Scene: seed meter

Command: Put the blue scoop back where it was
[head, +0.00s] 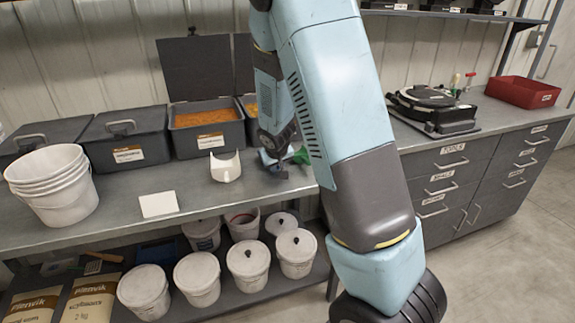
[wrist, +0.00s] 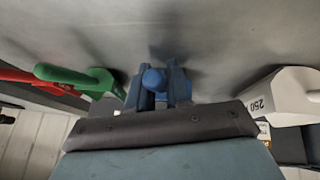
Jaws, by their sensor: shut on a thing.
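My gripper (wrist: 162,90) is low over the grey counter, its fingers closed around a blue piece, the blue scoop (wrist: 154,79). Only a rounded blue end of the scoop shows between the fingers; the rest is hidden. In the head view my gripper (head: 274,166) is just above or at the counter, partly behind my arm, and I cannot make out the scoop there. A white scoop marked 250 (wrist: 285,96) lies on one side; it also shows in the head view (head: 226,167). A green scoop (wrist: 80,79) lies on the other side, with a red scoop (wrist: 30,77) beyond it.
An open bin (head: 207,138) of orange grain stands behind my gripper, with closed grey bins (head: 125,137) to its left. A white card (head: 158,204) and stacked white buckets (head: 52,187) are on the counter (head: 115,215). A black device (head: 432,108) and red tray (head: 523,91) stand right.

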